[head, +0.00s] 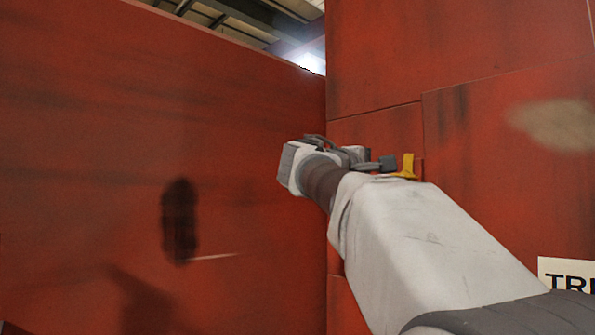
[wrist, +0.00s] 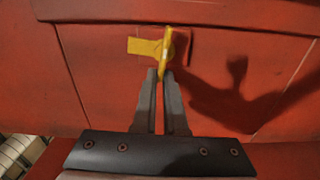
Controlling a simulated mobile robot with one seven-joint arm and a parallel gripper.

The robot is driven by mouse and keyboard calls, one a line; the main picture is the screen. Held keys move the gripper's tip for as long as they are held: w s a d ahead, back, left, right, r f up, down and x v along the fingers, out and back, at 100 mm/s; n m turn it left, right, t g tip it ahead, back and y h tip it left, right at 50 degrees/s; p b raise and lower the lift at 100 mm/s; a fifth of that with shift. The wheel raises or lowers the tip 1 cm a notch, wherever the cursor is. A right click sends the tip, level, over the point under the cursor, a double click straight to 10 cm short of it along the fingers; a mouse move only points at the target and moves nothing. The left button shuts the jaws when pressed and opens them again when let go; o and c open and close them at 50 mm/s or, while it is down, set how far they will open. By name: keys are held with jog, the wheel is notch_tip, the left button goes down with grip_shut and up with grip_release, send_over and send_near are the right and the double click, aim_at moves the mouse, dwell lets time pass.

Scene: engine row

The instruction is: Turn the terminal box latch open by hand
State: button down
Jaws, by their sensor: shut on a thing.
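The yellow latch (wrist: 167,45) is on the red front of the terminal box (wrist: 95,75) in the wrist view. Its handle stands upright in the picture, and a flat yellow tab reaches left from it. My gripper (wrist: 159,76) comes from below, its two grey fingers shut on the lower end of the handle. In the head view the yellow latch (head: 408,164) shows just right of my gripper (head: 385,164). My arm hides the lower part of the latch and much of the box there.
A tall red wall (head: 150,130) stands at the left, meeting the red panels (head: 460,50) in a corner close to my gripper. A white sign with dark letters (head: 565,274) is at the lower right. My arm's shadow falls on the box in the wrist view.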

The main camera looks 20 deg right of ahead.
jog(key=shift+d+f+n, duration=0.1)
jog(key=shift+d+n, duration=0.1)
jog(key=shift+n, duration=0.1)
dwell(0.4)
jog(key=c, duration=1.4)
grip_release()
jog(key=o, duration=0.4)
jog(key=shift+w+d+f, duration=0.1)
jog(key=shift+d, duration=0.2)
jog(key=b+v, duration=0.3)
jog(key=v, duration=1.5)
jog(key=shift+w, duration=0.15)
